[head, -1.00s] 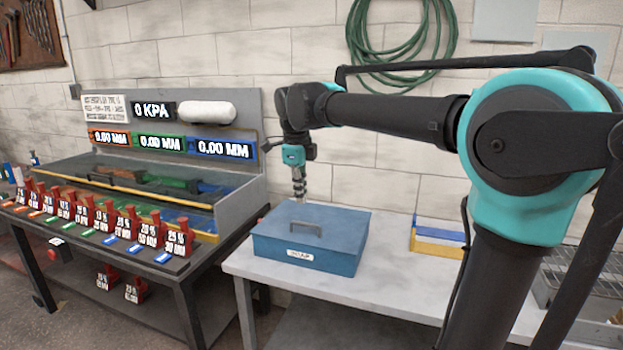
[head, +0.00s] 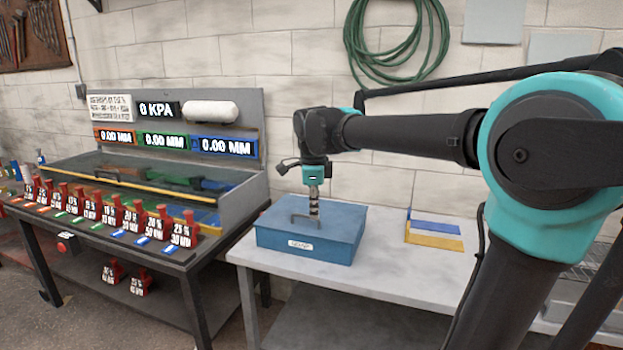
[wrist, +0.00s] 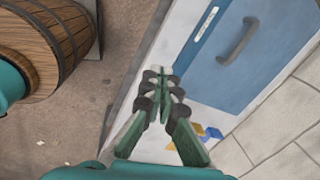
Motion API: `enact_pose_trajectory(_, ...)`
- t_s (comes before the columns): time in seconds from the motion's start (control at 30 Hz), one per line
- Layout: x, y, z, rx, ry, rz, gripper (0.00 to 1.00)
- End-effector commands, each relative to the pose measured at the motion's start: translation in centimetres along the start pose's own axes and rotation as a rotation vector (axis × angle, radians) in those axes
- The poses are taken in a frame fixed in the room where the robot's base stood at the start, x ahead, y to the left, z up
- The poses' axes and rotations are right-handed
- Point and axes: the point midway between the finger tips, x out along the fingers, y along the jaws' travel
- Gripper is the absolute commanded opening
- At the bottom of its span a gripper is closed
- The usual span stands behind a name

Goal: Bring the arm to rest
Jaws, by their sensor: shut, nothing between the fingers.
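My gripper (head: 314,214) hangs pointing down in the head view, in front of or over the blue lidded box (head: 340,238) on the white table (head: 385,275). Whether it touches the box cannot be told. In the wrist view my gripper (wrist: 162,82) is shut and empty, with its fingers together. The blue box (wrist: 225,50) with its grey handle lies beyond the fingers at upper right there. My arm is stretched out from the right side of the head view.
A dark bench (head: 180,258) on the left carries several red labelled blocks and a display panel (head: 185,113). Blue and yellow pieces (head: 434,240) lie right of the box. A wooden barrel (wrist: 45,45) shows in the wrist view. A green hose (head: 395,40) hangs on the wall.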

Motion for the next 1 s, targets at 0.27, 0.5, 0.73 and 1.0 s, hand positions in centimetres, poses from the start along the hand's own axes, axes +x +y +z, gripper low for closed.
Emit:
enact_pose_trajectory(0.27,5.3,2.3,-4.8,-0.316,-0.015,-0.034,0.0)
enact_pose_trajectory(0.5,11.8,7.0,-10.8,-0.755,-0.006,-0.09,0.0)
enact_pose_trajectory(0.73,17.3,13.1,-15.7,-1.177,0.04,-0.142,0.0)
enact_pose_trajectory(1.0,21.3,19.2,-18.8,-1.546,0.11,-0.173,0.0)
